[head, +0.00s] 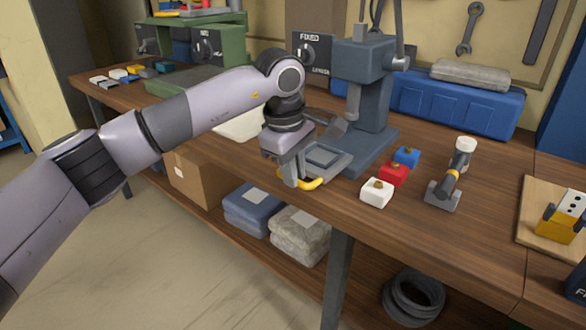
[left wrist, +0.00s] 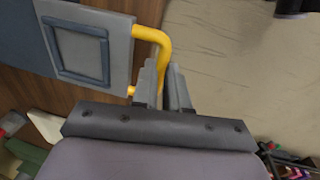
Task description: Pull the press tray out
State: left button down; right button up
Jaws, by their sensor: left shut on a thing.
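The press (head: 366,95) is a blue-grey machine standing on the wooden bench. Its grey press tray (head: 326,160), with a square recess, sticks out from the press base toward the front edge of the bench. The tray also shows at the upper left of the left wrist view (left wrist: 122,50). A yellow handle (head: 314,184) is fixed to the tray's front; it also shows in the left wrist view (left wrist: 158,38). My left gripper (head: 296,180) is shut on the yellow handle, its fingers partly hiding it. My right gripper is not in view.
White (head: 376,193), red (head: 393,174) and blue (head: 406,157) blocks stand right of the tray. A grey tool with a white cap (head: 455,175) stands farther right. A blue case (head: 455,104) is behind. Folded cloths (head: 300,235) lie on the shelf below. Open space lies before the bench edge.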

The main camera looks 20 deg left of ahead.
pick_arm(q)
jog(key=c, duration=1.1)
grip_release()
jog(key=shift+d, duration=0.1)
jog(key=shift+c, duration=0.2)
notch_tip(320, 180, up, 7)
jog(key=s, duration=0.1)
jog(key=shift+a+p, duration=0.25)
jog(key=shift+p, duration=0.1)
